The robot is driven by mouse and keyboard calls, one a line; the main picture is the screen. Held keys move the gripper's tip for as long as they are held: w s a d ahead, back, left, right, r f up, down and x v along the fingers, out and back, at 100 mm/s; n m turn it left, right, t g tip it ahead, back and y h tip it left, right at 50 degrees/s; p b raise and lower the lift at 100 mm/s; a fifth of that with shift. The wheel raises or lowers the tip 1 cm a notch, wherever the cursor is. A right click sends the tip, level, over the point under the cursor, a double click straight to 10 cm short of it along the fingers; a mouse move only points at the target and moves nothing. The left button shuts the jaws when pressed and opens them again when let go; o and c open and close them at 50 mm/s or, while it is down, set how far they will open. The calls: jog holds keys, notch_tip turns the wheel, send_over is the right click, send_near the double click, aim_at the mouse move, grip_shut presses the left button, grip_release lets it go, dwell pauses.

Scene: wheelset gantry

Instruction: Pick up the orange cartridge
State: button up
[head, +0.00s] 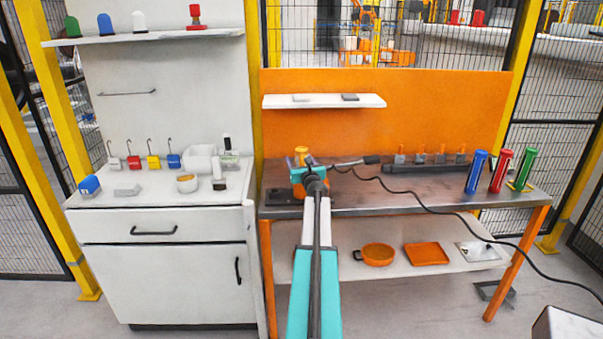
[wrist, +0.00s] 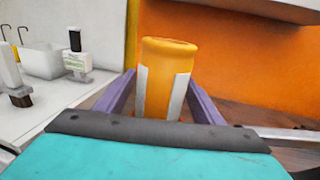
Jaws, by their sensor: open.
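The orange cartridge (wrist: 167,80) stands upright in the wrist view, an orange cylinder with pale strips down its sides. In the head view its top (head: 301,152) shows just beyond the end of my arm. My gripper (wrist: 165,98) is open, with one purple finger on each side of the cartridge. I cannot tell whether the fingers touch it. The cartridge's lower part is hidden behind my gripper's body. In the head view my gripper (head: 308,172) is over the left end of the metal workbench (head: 400,189).
A tool with a dark handle (head: 371,160) and a cable lie right of my gripper. Blue (head: 477,172), red (head: 501,171) and green (head: 523,169) cylinders stand at the bench's right end. A white cabinet (head: 160,225) adjoins on the left. A shelf (head: 325,101) hangs above the bench.

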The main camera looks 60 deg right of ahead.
jog(key=shift+c, duration=0.5)
jog(key=c, duration=1.3)
jog(key=shift+r, duration=0.15)
notch_tip(320, 180, up, 18)
jog(key=p, duration=0.2)
jog(key=shift+p, duration=0.35)
